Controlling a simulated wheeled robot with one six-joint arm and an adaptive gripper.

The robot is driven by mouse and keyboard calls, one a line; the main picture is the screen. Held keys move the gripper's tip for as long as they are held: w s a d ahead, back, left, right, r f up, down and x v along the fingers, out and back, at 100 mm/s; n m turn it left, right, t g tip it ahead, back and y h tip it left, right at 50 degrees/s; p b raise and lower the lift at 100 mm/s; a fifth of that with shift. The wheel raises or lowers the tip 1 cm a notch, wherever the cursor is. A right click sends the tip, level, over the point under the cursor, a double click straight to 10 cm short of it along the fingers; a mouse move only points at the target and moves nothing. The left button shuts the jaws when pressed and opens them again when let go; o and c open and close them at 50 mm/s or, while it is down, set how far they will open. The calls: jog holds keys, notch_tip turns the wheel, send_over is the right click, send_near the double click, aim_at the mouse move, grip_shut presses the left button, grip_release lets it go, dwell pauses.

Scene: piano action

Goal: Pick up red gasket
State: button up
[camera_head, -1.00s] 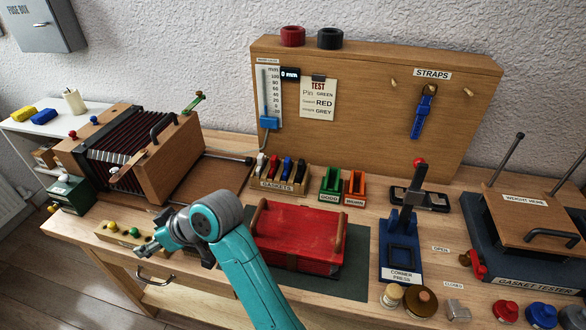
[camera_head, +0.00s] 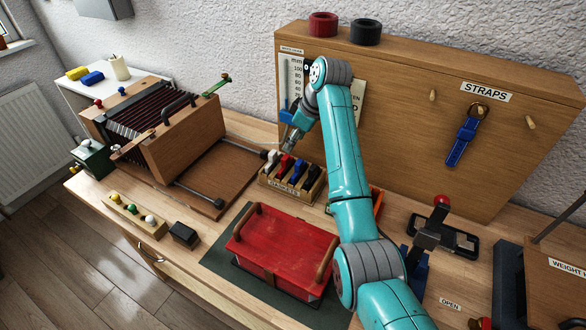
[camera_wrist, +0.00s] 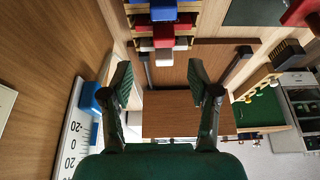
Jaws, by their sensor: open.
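The red gasket (camera_head: 286,164) stands in the wooden rack labelled GASKETS (camera_head: 282,190), between a white gasket (camera_head: 272,157) and a blue gasket (camera_head: 298,172). In the wrist view the red gasket (camera_wrist: 163,31) shows near the top, between the blue one (camera_wrist: 163,12) and the white one (camera_wrist: 162,43). My gripper (camera_head: 288,146) is above and close behind the rack, near its white and red end. In the wrist view my gripper (camera_wrist: 160,84) has its two fingers spread with nothing between them. The gap to the red gasket is hard to judge.
The upright wooden board with the measuring scale (camera_wrist: 72,140) and its blue slider (camera_wrist: 89,98) is close beside my gripper. The bellows box (camera_head: 185,135) stands left. A red box (camera_head: 280,245) lies in front on a dark mat.

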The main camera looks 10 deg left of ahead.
aim_at(286, 157)
jog(key=x, duration=0.2)
jog(key=shift+f, duration=0.45)
jog(key=shift+s+x, duration=0.15)
jog(key=shift+x, duration=1.2)
jog(key=shift+s+x, duration=0.1)
jog(key=shift+x, duration=1.25)
jog(key=shift+a, duration=0.1)
grip_shut()
